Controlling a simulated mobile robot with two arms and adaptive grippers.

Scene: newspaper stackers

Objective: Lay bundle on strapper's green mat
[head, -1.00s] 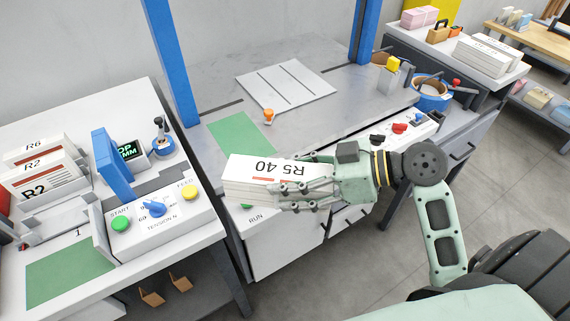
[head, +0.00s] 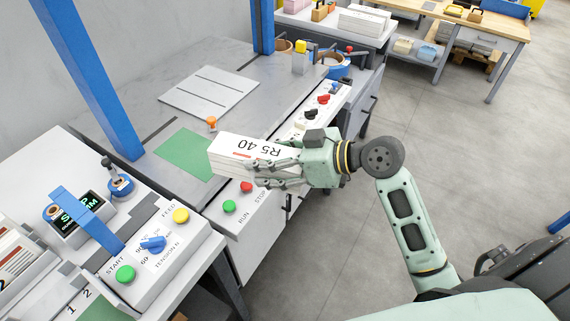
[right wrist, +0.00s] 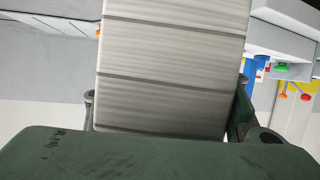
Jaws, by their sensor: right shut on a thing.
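In the right wrist view the bundle's layered side (right wrist: 175,65) fills the middle, between the fingers. The green mat (head: 184,154) lies flat on the strapper's grey top, just left of the bundle; its right edge is partly hidden by the bundle. The visible part of the mat is bare. My left gripper is not in view.
A small orange knob (head: 211,122) stands beside the mat. A pale grooved plate (head: 209,91) lies behind it. A blue post (head: 88,75) rises at the left of the strapper. A control box (head: 150,250) with green, blue and yellow knobs stands at the front left.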

